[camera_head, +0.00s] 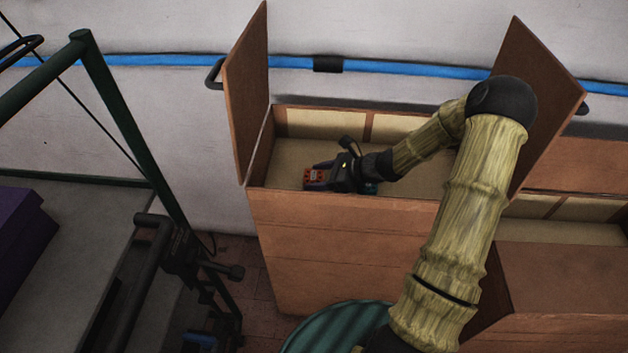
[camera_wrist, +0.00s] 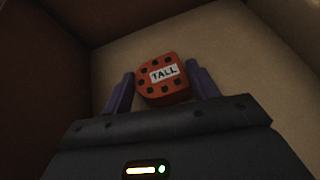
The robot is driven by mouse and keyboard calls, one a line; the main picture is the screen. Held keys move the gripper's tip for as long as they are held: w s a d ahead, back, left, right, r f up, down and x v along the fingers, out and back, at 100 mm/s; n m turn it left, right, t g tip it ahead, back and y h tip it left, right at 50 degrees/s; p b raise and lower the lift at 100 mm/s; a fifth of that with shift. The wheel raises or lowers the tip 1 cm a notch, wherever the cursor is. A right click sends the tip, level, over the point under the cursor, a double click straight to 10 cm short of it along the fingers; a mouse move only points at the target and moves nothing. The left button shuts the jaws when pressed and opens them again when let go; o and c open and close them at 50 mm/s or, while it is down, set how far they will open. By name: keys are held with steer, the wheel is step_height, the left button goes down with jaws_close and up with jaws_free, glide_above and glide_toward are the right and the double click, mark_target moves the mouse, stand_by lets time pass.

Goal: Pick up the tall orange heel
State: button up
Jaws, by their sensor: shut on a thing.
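The tall orange heel (camera_wrist: 162,80) is an orange block with dark round holes and a white label reading TALL. In the wrist view it sits between the two purple fingers of my gripper (camera_wrist: 160,92), which are shut on it from both sides. In the head view the orange heel (camera_head: 314,176) shows at the end of my gripper (camera_head: 317,177), inside the open wooden cabinet top (camera_head: 350,222). I cannot tell whether the heel touches the cabinet floor. Its underside is hidden.
Upright wooden flaps stand at the cabinet's left (camera_head: 250,90) and right (camera_head: 545,95). A second open compartment (camera_head: 565,232) lies to the right. A dark green metal frame (camera_head: 125,115) stands at left. A blue pipe (camera_head: 430,68) runs along the back wall.

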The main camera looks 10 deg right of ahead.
mark_target(318, 178)
steer(key=shift+r, duration=0.15)
step_height(318, 178, up, 10)
steer(key=p, duration=0.1)
stand_by(0.3)
stand_by(0.4)
